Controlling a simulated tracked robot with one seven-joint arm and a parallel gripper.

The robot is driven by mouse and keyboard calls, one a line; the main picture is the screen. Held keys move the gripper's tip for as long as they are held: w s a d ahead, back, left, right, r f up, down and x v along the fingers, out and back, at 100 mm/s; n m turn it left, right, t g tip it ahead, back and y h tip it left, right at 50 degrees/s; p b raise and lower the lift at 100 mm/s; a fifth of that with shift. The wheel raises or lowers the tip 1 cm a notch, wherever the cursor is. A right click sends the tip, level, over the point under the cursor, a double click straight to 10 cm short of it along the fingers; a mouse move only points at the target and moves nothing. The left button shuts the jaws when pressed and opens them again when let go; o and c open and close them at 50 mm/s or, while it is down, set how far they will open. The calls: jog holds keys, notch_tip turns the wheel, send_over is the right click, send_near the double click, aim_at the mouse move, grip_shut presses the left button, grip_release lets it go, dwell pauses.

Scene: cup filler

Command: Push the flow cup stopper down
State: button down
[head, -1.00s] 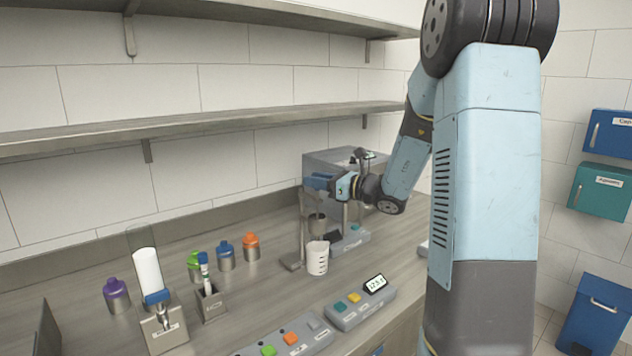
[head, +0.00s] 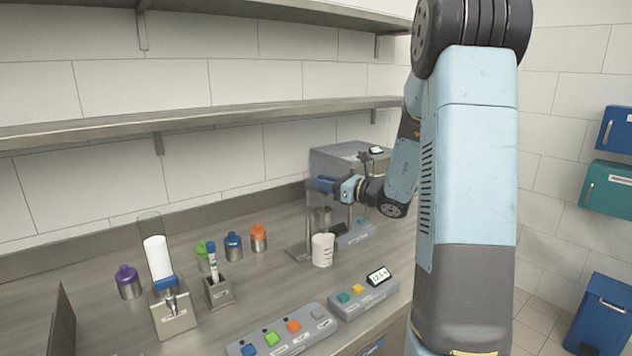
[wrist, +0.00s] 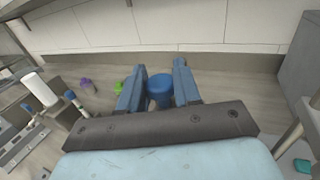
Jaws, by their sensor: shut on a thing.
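A blue round knob (wrist: 160,88) is between the two blue fingers of my gripper (wrist: 163,84) in the wrist view. I take it for the stopper's top. My gripper is shut on it; it also shows in the head view (head: 323,185), level above the flow cup. The grey metal flow cup (head: 322,215) sits on a stand (head: 300,250) under my gripper. A white graduated beaker (head: 322,251) stands below the cup. The stopper's lower part and its seat in the cup are hidden.
A grey box-like machine (head: 345,160) stands close behind my gripper. Purple (head: 129,283), blue (head: 233,245) and orange (head: 258,239) capped bottles stand left on the counter. Button panels (head: 282,333) lie along the front edge. A shelf (head: 200,125) runs above.

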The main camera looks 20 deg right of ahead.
jog(key=shift+f, duration=0.3)
jog(key=c, duration=1)
grip_release()
jog(key=shift+o, duration=0.7)
jog(key=shift+r, duration=0.1)
jog(key=v, duration=1.3)
jog(key=shift+s+d, duration=0.25)
jog(key=shift+s, duration=0.05)
